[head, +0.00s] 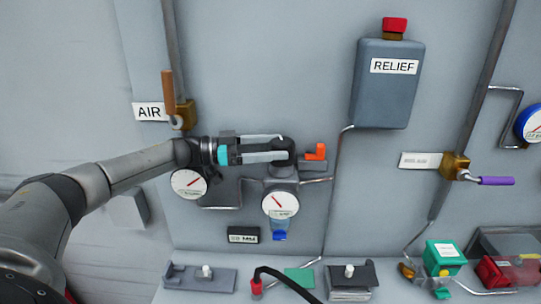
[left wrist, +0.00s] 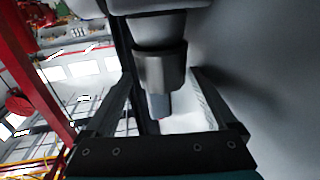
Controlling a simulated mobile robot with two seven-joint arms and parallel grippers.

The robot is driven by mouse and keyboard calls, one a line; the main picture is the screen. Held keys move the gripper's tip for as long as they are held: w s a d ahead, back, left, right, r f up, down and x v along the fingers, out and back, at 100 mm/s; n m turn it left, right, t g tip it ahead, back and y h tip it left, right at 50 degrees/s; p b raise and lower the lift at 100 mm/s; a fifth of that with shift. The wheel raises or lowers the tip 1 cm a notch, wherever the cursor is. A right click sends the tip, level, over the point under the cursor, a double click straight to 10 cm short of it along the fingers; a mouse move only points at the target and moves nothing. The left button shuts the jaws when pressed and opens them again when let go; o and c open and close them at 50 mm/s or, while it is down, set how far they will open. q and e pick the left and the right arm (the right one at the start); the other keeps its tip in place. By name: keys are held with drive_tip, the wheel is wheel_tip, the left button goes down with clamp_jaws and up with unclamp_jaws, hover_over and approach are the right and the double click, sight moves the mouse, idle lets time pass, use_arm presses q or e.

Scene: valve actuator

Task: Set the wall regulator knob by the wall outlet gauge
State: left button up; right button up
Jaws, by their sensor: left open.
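My left gripper (head: 284,146) reaches in from the left in the head view, open, with one finger above the other. Its fingertips are at the dark regulator knob (head: 287,152); contact cannot be told. The grey regulator body below is partly hidden by the fingers. The white outlet gauge (head: 280,204) sits on its front with a red needle pointing up left. In the left wrist view, a grey stepped cylinder with a collar (left wrist: 160,66) lies between the open fingers of the gripper (left wrist: 160,85). My right gripper is not in view.
A second white gauge (head: 189,183) hangs under my left wrist. An orange handle (head: 317,152) is just right of the knob. The RELIEF tank (head: 387,85) is above right, the AIR valve (head: 180,110) above left. A small dark label plate (head: 243,235) is below; its text is unclear.

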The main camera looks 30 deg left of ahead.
use_arm(q)
drive_tip(key=shift+n+t+y, duration=0.4)
drive_tip(key=shift+t, duration=0.1)
drive_tip(key=shift+s+d+n+t+y+p, duration=0.15)
drive_tip(key=shift+n+t+y+p, duration=0.3)
drive_tip(key=shift+n+t+y, duration=0.8)
drive_tip(key=shift+n+y, duration=0.35)
drive_tip(key=shift+y, duration=0.5)
